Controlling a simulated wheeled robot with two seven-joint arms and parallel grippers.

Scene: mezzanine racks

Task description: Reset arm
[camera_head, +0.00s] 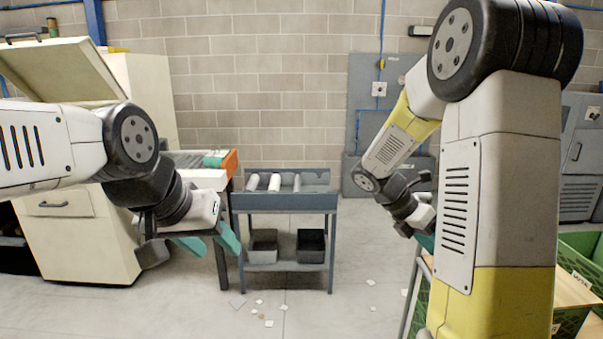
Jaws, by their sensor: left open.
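A grey cart (285,202) with white rollers on top and dark bins below stands in the middle. A cream cabinet (75,235) with a raised lid is at left. Green crates (580,262) are at lower right. Small white scraps (269,323) lie on the otherwise clear floor.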

